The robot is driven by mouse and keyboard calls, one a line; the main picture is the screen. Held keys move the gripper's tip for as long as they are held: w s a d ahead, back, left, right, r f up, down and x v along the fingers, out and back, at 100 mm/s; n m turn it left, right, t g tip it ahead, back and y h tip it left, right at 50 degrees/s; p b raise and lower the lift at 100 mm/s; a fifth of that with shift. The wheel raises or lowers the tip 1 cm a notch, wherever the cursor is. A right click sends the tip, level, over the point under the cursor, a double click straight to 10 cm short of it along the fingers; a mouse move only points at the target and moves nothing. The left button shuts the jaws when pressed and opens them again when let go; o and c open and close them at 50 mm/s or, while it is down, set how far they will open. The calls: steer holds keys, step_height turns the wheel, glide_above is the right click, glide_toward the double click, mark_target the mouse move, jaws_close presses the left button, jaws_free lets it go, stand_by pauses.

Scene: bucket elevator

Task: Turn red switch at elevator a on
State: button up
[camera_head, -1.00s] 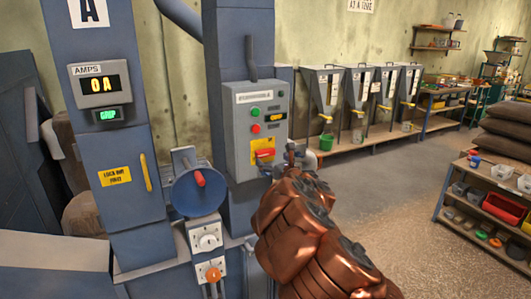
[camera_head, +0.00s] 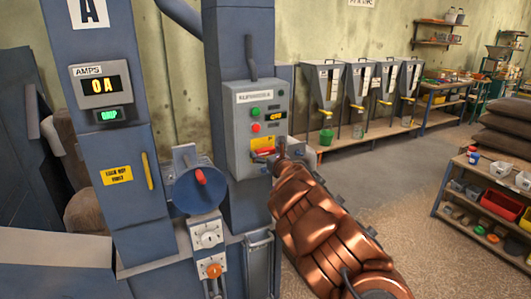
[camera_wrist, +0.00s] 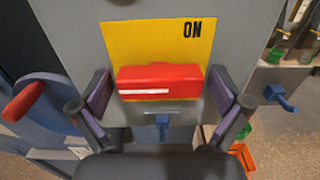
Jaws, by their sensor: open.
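The red switch (camera_head: 262,152) sits on a yellow plate low on the grey control box of elevator A (camera_head: 259,98). In the wrist view the red switch handle (camera_wrist: 160,80) lies horizontal across the yellow plate (camera_wrist: 150,40), with the word ON at the plate's upper right. My gripper (camera_wrist: 161,108) is open, with one finger on each side of the handle; I cannot tell whether either touches it. In the head view my gripper (camera_head: 281,150) is small and partly hidden by my arm, close to the box's lower right.
Left of the box are a blue wheel with a red handle (camera_head: 200,178), white knob switches (camera_head: 207,239) and an AMPS display (camera_head: 98,85) reading 0 A. Several hoppers (camera_head: 326,85) line the back wall. A shelf with bins (camera_head: 500,204) stands at right, with open floor between.

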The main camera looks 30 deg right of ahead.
steer(key=shift+c, duration=0.4)
steer(key=c, duration=1)
